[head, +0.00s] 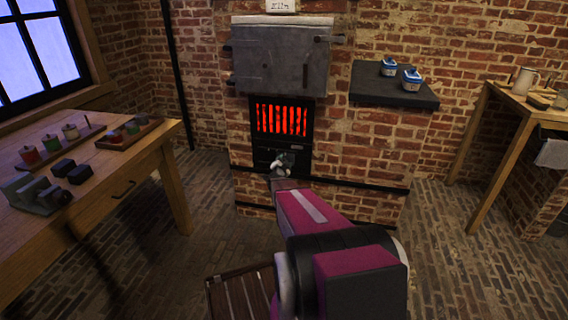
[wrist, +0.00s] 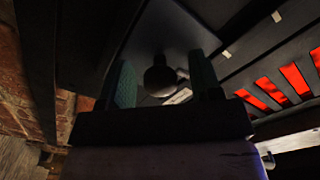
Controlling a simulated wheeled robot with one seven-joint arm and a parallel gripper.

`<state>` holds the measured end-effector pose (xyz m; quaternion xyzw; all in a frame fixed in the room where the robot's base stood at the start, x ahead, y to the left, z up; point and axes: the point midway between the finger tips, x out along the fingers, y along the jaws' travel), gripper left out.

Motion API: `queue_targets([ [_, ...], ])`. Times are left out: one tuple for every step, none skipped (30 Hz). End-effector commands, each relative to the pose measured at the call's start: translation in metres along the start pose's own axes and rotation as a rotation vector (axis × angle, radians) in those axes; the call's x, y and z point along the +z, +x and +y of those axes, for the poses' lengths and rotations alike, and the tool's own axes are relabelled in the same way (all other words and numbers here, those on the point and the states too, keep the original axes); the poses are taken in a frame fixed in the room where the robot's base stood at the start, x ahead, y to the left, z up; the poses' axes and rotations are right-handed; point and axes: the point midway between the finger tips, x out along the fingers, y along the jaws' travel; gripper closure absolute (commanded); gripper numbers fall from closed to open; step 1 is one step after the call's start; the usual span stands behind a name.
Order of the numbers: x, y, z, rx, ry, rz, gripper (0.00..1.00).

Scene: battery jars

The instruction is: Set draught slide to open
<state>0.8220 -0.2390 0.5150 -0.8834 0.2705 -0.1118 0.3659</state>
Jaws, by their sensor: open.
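The draught slide's dark panel (head: 262,157) is low on the brick stove front, under the glowing grate. My gripper (head: 283,163) is in front of it and hides most of it in the head view. In the wrist view a dark round knob (wrist: 160,78) stands out between the two green-padded fingers of my gripper (wrist: 162,85). The fingers are apart, one on each side of the knob, with a gap to each. I cannot tell how far the slide stands open.
The red-glowing grate (head: 282,119) is just above my gripper, with a grey metal door (head: 280,60) higher up. A wooden table (head: 150,165) with jars and blocks stands left. A dark shelf (head: 390,96) with two blue-and-white containers is right. A slatted wooden thing (head: 238,298) lies near my arm.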

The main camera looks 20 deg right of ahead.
Motion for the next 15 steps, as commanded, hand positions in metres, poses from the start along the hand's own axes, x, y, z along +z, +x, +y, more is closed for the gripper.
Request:
queue_targets([
  [0.000, 0.000, 0.000, 0.000, 0.000, 0.000, 0.45],
  [0.000, 0.000, 0.000, 0.000, 0.000, 0.000, 0.54],
  [0.000, 0.000, 0.000, 0.000, 0.000, 0.000, 0.68],
  [0.000, 0.000, 0.000, 0.000, 0.000, 0.000, 0.77],
  [0.000, 0.000, 0.000, 0.000, 0.000, 0.000, 0.87],
  [0.000, 0.000, 0.000, 0.000, 0.000, 0.000, 1.00],
  [0.000, 0.000, 0.000, 0.000, 0.000, 0.000, 1.00],
  [0.000, 0.000, 0.000, 0.000, 0.000, 0.000, 1.00],
  [0.000, 0.000, 0.000, 0.000, 0.000, 0.000, 1.00],
  [0.001, 0.000, -0.001, 0.000, 0.000, 0.000, 1.00],
  [0.003, 0.000, -0.002, -0.001, 0.000, 0.000, 1.00],
  [0.006, 0.000, -0.005, -0.001, 0.000, 0.000, 1.00],
  [0.009, 0.001, -0.009, -0.002, 0.000, -0.001, 1.00],
  [0.013, 0.001, -0.013, -0.003, 0.001, -0.001, 1.00],
  [0.019, 0.001, -0.018, -0.003, 0.002, 0.000, 1.00],
])
